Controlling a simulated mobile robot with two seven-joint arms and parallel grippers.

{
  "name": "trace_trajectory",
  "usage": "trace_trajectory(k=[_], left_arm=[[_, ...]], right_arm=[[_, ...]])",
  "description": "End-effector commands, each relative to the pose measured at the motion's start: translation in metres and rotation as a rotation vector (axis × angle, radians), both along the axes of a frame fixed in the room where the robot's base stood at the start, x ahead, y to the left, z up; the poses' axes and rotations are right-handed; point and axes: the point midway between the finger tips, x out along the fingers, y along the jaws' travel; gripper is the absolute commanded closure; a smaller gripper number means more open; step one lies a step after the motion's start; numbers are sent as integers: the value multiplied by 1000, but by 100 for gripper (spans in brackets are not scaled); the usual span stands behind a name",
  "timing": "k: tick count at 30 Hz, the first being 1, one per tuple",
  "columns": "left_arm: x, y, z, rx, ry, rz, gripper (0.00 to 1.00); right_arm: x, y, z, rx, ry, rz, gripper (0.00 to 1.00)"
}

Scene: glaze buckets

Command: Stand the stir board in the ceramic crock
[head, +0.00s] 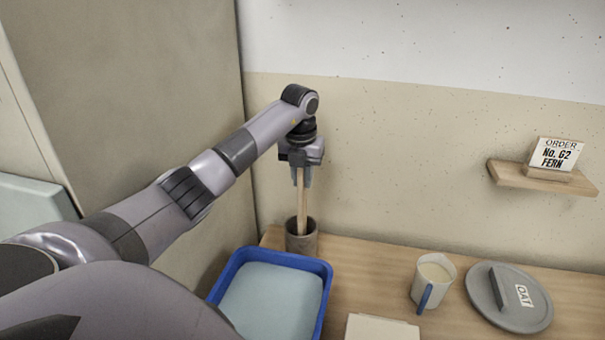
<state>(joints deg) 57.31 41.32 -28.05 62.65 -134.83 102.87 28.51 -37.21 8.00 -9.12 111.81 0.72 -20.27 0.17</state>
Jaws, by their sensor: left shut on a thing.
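The stir board (302,208) is a narrow, light wooden strip. It is upright, with its lower end inside the mouth of the ceramic crock. The ceramic crock (301,241) is a grey-brown cylinder at the back left of the wooden counter, against the wall. My left gripper (302,181) is above the crock, pointing down, shut on the upper part of the stir board. The board's bottom end is hidden inside the crock, so I cannot tell whether it touches the crock's floor. My right gripper is not in view.
A blue tub (327,275) with pale contents stands in front of the crock. A cream jug (433,281) with a blue handle and a grey lid (509,298) labelled OAT are to the right. A wall shelf (541,178) holds an order card (556,154).

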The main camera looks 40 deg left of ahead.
Motion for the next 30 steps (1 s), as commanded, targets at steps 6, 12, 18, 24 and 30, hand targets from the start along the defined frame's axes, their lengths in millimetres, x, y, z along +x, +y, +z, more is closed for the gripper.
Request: trace_trajectory(k=[6, 12, 18, 24, 30], left_arm=[[0, 0, 0, -1, 0, 0, 62], [0, 0, 0, -1, 0, 0, 55], [0, -1, -3, -1, 0, 0, 55], [0, 0, 15, 1, -6, 0, 55], [-3, -1, 46, 0, -3, 1, 55]], right_arm=[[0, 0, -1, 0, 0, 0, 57], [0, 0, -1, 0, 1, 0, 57], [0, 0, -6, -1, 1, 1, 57], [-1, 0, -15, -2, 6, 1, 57], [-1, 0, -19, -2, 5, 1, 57]])
